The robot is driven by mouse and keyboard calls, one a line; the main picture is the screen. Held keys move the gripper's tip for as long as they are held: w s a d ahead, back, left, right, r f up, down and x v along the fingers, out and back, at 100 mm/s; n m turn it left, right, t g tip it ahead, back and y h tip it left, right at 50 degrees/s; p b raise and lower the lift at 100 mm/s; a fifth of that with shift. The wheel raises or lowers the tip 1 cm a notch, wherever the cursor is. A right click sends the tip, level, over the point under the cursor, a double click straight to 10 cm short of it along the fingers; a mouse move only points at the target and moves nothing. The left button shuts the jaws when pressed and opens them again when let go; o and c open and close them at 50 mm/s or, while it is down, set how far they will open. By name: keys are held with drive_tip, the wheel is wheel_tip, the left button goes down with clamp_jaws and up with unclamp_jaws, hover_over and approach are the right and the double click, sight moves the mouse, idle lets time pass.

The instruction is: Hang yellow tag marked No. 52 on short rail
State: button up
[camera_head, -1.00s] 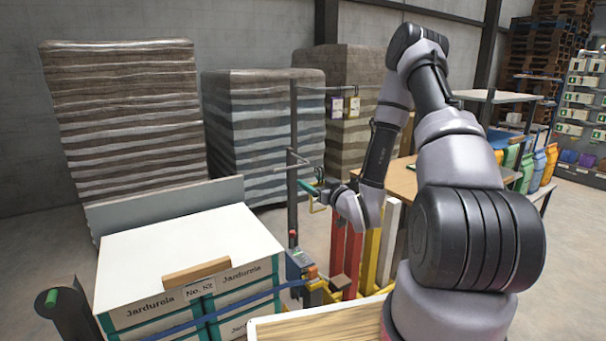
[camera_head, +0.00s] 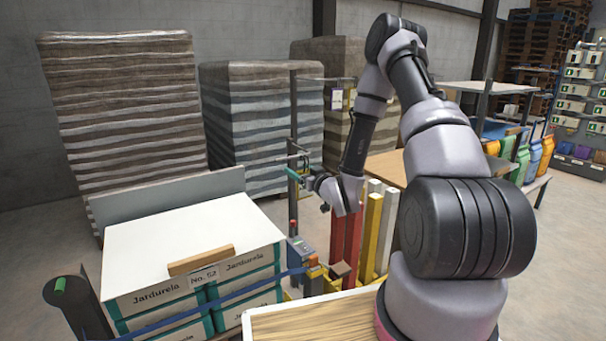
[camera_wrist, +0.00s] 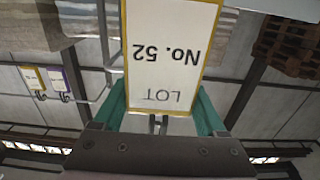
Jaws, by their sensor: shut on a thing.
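The yellow-bordered white tag (camera_wrist: 172,40) reads "LOT No. 52", upside down in the wrist view. My gripper (camera_wrist: 160,98) is shut on it, with the teal fingers at either side of its lower end in that view. In the head view my gripper (camera_head: 291,172) is beside the grey post (camera_head: 293,120), close to the short rail (camera_head: 298,155). The tag cannot be made out there. I cannot tell whether the tag touches the rail.
Higher on the post, a longer rail (camera_head: 322,78) carries hanging tags (camera_head: 337,98); a yellow-edged tag (camera_wrist: 32,78) and a purple-edged tag (camera_wrist: 57,80) show in the wrist view. Boxes (camera_head: 195,240) stand front left. Red posts (camera_head: 345,235) stand below my arm; wrapped stacks (camera_head: 262,120) stand behind.

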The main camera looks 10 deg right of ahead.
drive_tip(key=f+x, duration=0.2)
drive_tip(key=x, duration=0.8)
drive_tip(key=shift+w+f, duration=0.2)
drive_tip(key=shift+f, duration=0.05)
idle(0.6)
drive_tip(key=o, duration=1.3)
drive_tip(key=shift+s, duration=0.15)
